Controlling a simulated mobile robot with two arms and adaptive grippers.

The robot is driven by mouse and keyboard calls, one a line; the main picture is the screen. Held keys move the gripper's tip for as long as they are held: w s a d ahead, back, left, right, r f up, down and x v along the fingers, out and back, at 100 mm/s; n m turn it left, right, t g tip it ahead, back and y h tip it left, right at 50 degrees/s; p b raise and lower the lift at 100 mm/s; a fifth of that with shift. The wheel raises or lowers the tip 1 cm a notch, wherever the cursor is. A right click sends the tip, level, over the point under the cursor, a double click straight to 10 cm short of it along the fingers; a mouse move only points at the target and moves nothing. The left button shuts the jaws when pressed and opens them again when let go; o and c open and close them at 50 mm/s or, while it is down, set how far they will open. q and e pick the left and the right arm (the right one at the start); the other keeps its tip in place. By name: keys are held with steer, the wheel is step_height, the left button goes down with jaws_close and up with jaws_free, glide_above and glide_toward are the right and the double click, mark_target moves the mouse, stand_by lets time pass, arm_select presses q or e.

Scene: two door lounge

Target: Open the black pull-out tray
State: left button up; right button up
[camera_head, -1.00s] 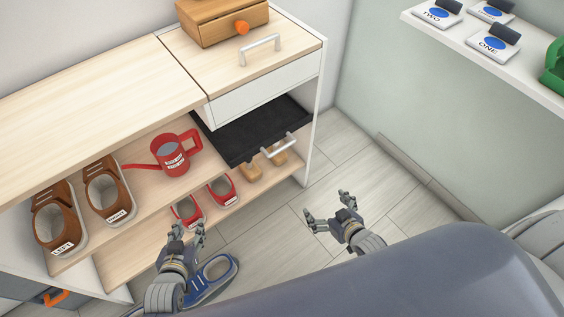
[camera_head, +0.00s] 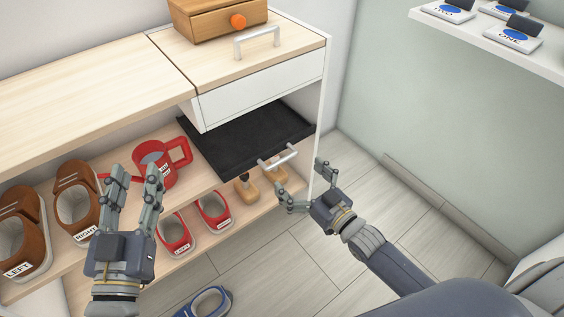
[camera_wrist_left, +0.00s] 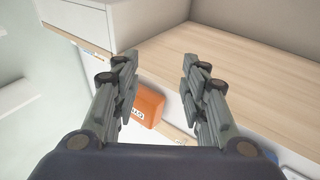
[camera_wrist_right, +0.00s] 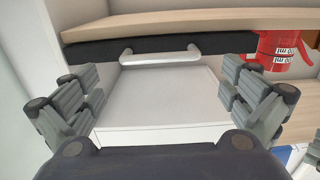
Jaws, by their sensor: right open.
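The black pull-out tray (camera_head: 245,140) sits in the cabinet below a white drawer, its front part sticking out. Its silver bar handle (camera_head: 278,158) is at the tray's front edge. In the right wrist view the handle (camera_wrist_right: 160,55) lies ahead, between and beyond the fingers, with the black tray front (camera_wrist_right: 215,43) behind it. My right gripper (camera_head: 304,182) is open and empty, just in front of the handle and apart from it.
Brown shoes (camera_head: 78,205) and red shoes (camera_head: 214,208) stand on the shelves left of the tray. The white drawer (camera_head: 262,88) is above it, with a wooden box (camera_head: 215,20) on top. A blue shoe (camera_head: 205,303) lies on the floor.

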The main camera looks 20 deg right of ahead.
mark_target(283, 162)
arm_select(q)
steer(key=s+r+t+h+b, duration=0.1)
steer(key=s+r+t, duration=0.3)
steer(key=r, duration=0.4)
steer(key=shift+r+t+h+b, duration=0.3)
steer(key=shift+t+h+b, duration=0.1)
steer(key=shift+t, duration=0.3)
arm_select(e)
steer(key=shift+x, duration=3.55)
steer(key=shift+f, duration=0.1)
steer(key=c, duration=1.2)
